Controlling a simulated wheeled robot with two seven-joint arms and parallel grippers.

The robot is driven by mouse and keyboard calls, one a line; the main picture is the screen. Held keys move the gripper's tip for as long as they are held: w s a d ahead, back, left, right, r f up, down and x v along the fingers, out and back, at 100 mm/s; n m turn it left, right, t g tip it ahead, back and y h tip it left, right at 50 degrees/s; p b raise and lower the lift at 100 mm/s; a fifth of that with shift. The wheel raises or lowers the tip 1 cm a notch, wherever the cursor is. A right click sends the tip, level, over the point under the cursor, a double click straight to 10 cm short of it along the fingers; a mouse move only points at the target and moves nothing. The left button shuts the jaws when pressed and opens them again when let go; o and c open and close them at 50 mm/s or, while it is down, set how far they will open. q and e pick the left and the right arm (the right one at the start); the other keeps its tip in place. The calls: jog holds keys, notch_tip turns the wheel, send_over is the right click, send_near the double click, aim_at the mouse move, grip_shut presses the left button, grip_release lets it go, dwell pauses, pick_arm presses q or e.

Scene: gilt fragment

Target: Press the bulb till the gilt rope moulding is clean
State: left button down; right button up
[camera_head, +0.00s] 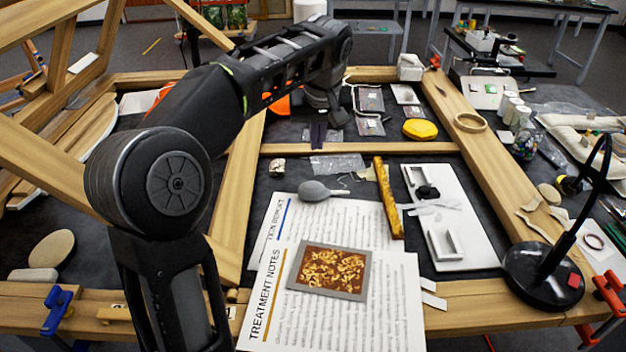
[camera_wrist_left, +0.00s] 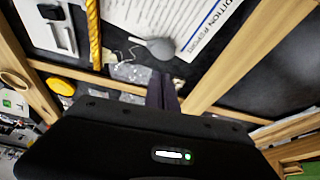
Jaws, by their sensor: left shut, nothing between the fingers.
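The gilt rope moulding (camera_head: 388,198) is a narrow gold strip just right of the bulb, standing out lengthwise away from me. It shows in the left wrist view (camera_wrist_left: 93,32) too. My left gripper (camera_head: 318,134) is shut and empty beyond the bulb, apart from it, near the frame's crossbar. Its fingers show in the left wrist view (camera_wrist_left: 162,92). My right gripper is not in view.
Treatment notes (camera_head: 395,325) with a framed gilt picture (camera_head: 330,271) lie at the front. A white tray (camera_head: 474,252) stands right of the moulding, and a black lamp (camera_head: 545,277) farther right. Wooden beams (camera_head: 370,148) edge the dark work surface. Clear bags (camera_head: 337,165) lie beyond the bulb.

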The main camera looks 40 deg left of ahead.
aim_at(313, 186)
pick_arm(q)
jog(key=shift+m, duration=0.5)
jog(key=shift+a, duration=0.1)
jog(key=x, duration=0.9)
jog(key=p+x, duration=0.1)
jog(key=x, duration=0.4)
jog(key=shift+s+d+f, duration=0.1)
jog(key=shift+s+d, duration=0.1)
jog(key=shift+s, duration=0.2)
notch_tip(313, 186, down, 2)
jog(key=shift+f+b, duration=0.1)
jog(key=shift+b, duration=1)
jog(key=shift+s, duration=0.1)
